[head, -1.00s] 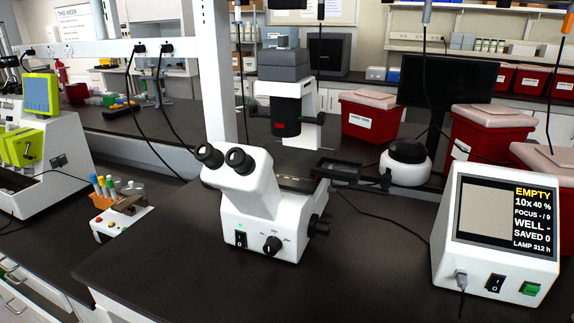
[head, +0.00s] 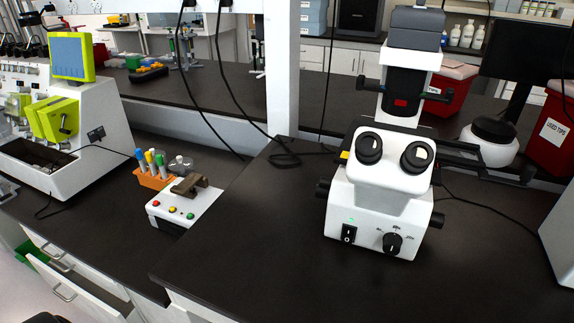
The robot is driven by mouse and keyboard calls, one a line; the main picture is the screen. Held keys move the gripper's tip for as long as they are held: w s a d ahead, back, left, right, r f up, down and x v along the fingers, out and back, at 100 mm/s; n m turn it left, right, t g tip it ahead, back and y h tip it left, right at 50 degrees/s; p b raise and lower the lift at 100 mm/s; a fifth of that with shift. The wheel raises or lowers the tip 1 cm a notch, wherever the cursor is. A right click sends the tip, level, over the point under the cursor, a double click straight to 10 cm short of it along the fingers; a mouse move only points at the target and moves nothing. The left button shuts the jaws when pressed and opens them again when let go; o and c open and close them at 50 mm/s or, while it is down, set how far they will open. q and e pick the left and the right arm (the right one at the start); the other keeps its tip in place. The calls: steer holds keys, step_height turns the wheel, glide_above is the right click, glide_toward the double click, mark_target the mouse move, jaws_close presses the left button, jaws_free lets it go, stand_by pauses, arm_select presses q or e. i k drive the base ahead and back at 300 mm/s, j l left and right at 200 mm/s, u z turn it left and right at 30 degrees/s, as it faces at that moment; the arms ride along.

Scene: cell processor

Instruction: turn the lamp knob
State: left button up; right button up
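The white microscope (head: 385,185) stands on the dark bench right of centre, its two black eyepieces facing me. The black lamp knob (head: 392,243) is on the lower front of its base, with small markings around it. A black rocker switch (head: 348,233) with a small green light above it sits to the left of the knob. Larger black knobs stick out from both sides of the base. Neither of my grippers shows clearly in the head view, and nothing touches the knob. A small dark shape at the lower left edge is too cut off to identify.
A white shaker box (head: 186,207) with coloured buttons and an orange tube rack (head: 154,178) stand on the lower bench to the left. A white-and-green machine (head: 50,120) is farther left. A white post (head: 283,70) rises behind. The bench front before the microscope is clear.

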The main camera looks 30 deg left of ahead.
mark_target(325, 182)
steer(key=j+z, duration=0.15)
steer(key=j, duration=0.65)
steer(key=k+j+z, duration=0.1)
steer(key=j, duration=0.7)
steer(key=k+j+z, duration=0.65)
steer(key=i+j, duration=0.05)
steer(key=j, duration=0.05)
